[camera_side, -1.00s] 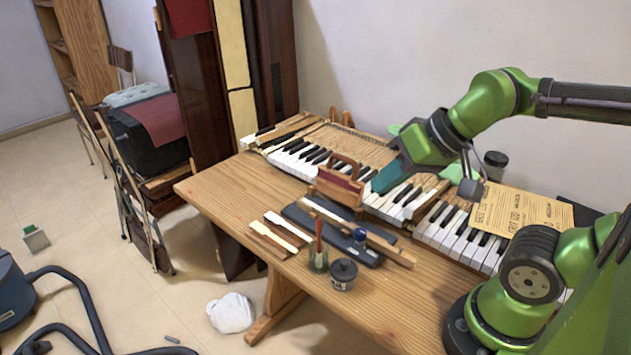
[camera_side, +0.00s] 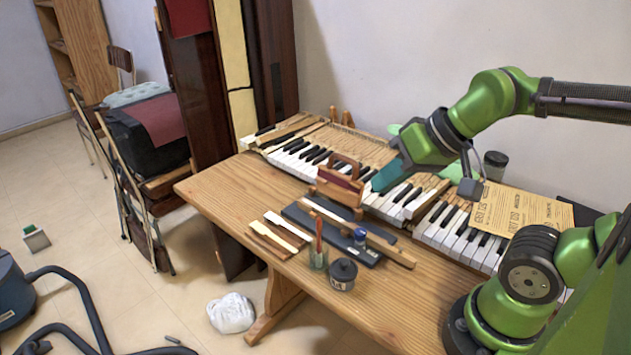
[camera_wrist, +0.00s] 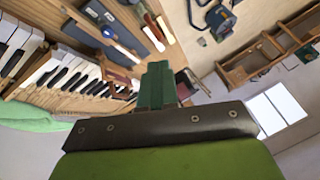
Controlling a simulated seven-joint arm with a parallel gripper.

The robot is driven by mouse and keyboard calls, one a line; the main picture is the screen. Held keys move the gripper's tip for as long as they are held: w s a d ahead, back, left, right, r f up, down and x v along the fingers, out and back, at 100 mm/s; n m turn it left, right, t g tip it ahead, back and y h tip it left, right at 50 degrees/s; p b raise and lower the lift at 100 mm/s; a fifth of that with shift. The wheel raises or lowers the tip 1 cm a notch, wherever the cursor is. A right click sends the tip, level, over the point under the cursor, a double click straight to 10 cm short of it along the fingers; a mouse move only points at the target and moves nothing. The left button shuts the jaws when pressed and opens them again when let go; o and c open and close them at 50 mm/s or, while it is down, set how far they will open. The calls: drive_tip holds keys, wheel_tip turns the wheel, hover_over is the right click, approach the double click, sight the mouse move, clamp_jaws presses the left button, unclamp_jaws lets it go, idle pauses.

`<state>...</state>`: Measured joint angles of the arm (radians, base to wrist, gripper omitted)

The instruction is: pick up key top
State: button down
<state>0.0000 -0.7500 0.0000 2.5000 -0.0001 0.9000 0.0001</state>
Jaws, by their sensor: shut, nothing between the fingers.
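Two loose wooden keys with pale key tops lie side by side near the table's front edge, one key top (camera_side: 287,224) a little right of the other key top (camera_side: 270,238). In the wrist view, pale key pieces (camera_wrist: 155,30) show beyond the fingers. My gripper (camera_side: 377,187) is above the keyboard, just right of the wooden block with a handle (camera_side: 340,183), well behind and right of the loose keys. Its teal fingers (camera_wrist: 158,68) are together with nothing between them. Whether the fingertips touch anything below is unclear.
A dark tray (camera_side: 300,216) with a wooden strip, a glass jar (camera_side: 319,259) holding a brush, and a dark pot (camera_side: 343,275) stand right of the loose keys. The piano keyboard (camera_side: 460,237) runs along the back. The table's left part (camera_side: 215,188) is clear.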

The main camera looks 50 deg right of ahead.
idle(0.4)
drive_tip(key=c, duration=1.2)
unclamp_jaws()
